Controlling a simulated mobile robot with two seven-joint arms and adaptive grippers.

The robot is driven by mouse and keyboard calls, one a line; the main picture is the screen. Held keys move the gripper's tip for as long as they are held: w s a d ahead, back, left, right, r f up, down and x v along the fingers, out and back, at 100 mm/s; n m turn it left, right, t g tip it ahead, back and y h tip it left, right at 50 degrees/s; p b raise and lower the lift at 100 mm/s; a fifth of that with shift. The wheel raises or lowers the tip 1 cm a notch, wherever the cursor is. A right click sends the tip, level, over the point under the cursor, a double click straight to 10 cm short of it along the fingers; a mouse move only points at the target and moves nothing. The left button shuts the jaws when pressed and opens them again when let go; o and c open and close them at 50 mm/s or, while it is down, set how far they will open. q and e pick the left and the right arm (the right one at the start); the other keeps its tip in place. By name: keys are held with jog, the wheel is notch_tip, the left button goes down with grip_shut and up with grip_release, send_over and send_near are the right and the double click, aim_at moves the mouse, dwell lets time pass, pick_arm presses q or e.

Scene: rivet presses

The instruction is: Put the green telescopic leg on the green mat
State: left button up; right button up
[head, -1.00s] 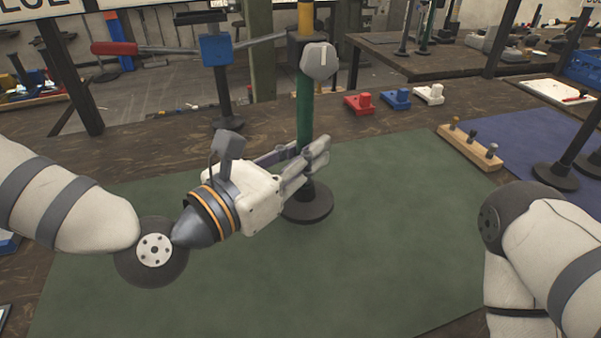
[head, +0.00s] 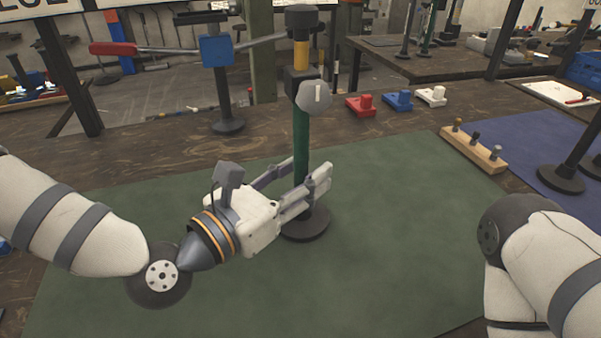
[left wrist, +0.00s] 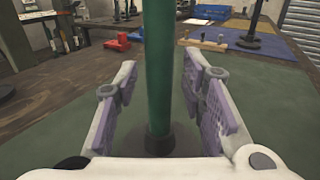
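The green telescopic leg (head: 302,140) stands upright in the head view, with a yellow upper section, a grey knob and a dark round base. Its base rests on the green mat (head: 400,240). My left gripper (head: 298,178) is around the lower part of the leg, with its fingers spread. In the left wrist view the green leg (left wrist: 159,70) stands between the two open fingers, with a gap on each side. My right arm shows at the lower right of the head view, but its gripper is out of the frame.
Behind the mat stands a leg with a blue block (head: 216,50) and a red-handled lever. Red (head: 361,105), blue (head: 398,99) and white (head: 432,96) blocks sit at the back. A wooden peg rack (head: 474,152) and a blue mat (head: 530,150) lie at right. The mat's right half is clear.

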pick_arm(q)
jog(key=shift+r, duration=0.35)
jog(key=p+v, duration=0.1)
jog(key=v, duration=0.5)
jog(key=p+v, duration=0.1)
jog(key=v, duration=0.5)
jog(key=shift+f, duration=0.2)
pick_arm(e)
jog(key=w+r, duration=0.1)
jog(key=w+r+t, duration=0.1)
jog(key=shift+w+r, duration=0.2)
jog(key=shift+r, duration=0.1)
